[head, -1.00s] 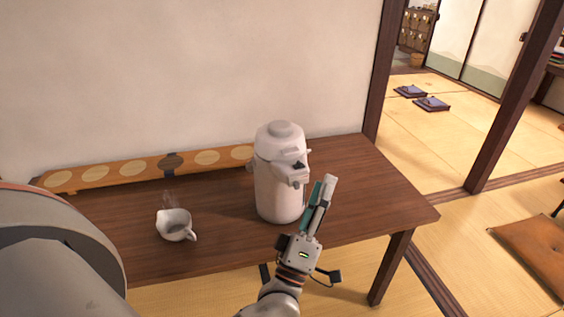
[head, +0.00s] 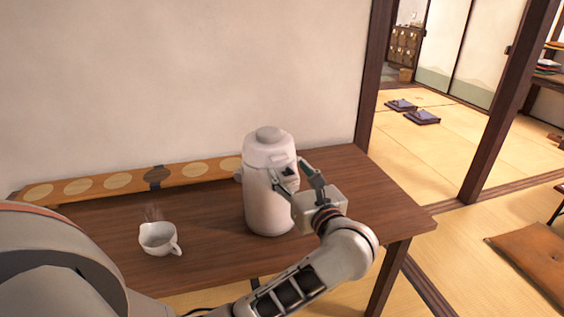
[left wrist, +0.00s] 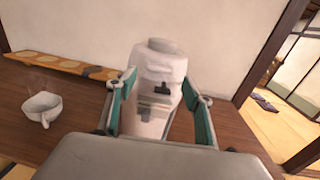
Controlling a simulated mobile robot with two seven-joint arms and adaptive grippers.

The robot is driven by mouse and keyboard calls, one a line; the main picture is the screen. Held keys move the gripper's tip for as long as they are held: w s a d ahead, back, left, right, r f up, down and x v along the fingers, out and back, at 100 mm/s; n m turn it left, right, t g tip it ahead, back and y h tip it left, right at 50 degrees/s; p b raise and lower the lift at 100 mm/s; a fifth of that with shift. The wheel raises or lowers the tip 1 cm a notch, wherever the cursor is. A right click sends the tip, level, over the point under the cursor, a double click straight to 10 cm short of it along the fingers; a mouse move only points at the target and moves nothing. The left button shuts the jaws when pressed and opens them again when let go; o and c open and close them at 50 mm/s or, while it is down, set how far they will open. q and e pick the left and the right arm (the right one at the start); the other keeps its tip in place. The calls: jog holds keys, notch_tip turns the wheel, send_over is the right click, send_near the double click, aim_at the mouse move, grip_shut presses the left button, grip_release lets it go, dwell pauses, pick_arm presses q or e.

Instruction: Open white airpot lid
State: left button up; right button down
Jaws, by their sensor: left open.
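The white airpot (head: 268,205) stands upright on the wooden table, and its lid (head: 268,146) with a round knob is down on top. The airpot also shows in the left wrist view (left wrist: 160,75), its front with a dark part facing the camera. My left gripper (head: 293,176) is open at the airpot's front right, its fingers pointing toward the upper body. In the left wrist view the two fingers (left wrist: 160,92) stand to either side of the airpot. I cannot tell whether they touch it. My right gripper is not in view.
A white steaming cup (head: 159,239) stands on the table (head: 350,190) left of the airpot; it also shows in the left wrist view (left wrist: 42,105). A long wooden board with pale ovals (head: 110,185) lies along the wall. The table's right end is clear.

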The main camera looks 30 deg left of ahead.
aim_at(281, 159)
pick_arm(q)
jog(key=x, duration=0.4)
jog(key=shift+r, duration=0.1)
jog(key=shift+x, duration=0.75)
grip_shut()
